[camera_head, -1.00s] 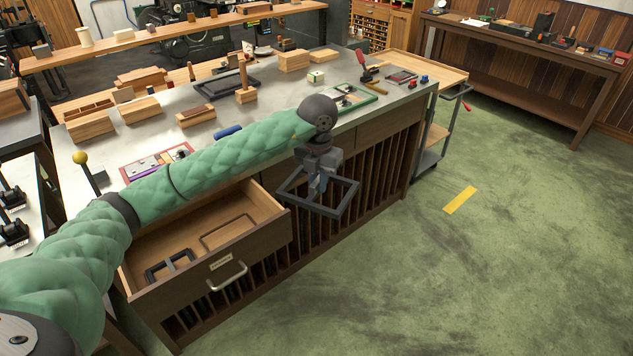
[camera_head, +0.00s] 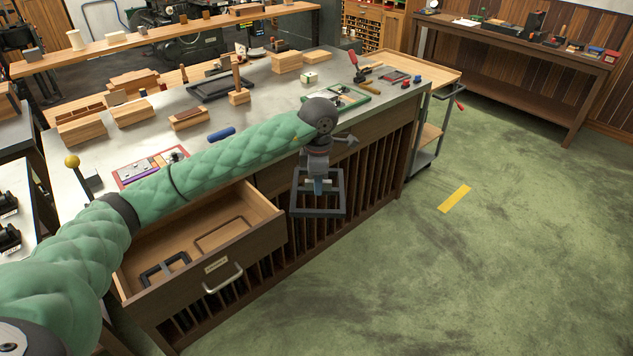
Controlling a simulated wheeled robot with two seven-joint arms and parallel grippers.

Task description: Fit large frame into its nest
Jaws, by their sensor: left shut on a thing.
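The large frame (camera_head: 341,206) is a dark square frame with an open middle. My left gripper (camera_head: 318,186) is shut on it and holds it in the air, in front of the bench's slotted front and to the right of the open drawer. The wooden drawer (camera_head: 222,265) has a label and a metal handle on its front. A shallow outlined recess (camera_head: 225,233), likely the nest, lies empty in the drawer's right part. A smaller dark frame (camera_head: 150,279) lies in the drawer's left part. My right gripper is not in view.
The metal-topped bench (camera_head: 265,103) carries wooden blocks, a blue cylinder (camera_head: 221,134), a green tray (camera_head: 347,98) and a red-handled tool (camera_head: 354,62). A trolley (camera_head: 428,128) stands at the bench's right end. The green floor (camera_head: 400,270) on the right is clear.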

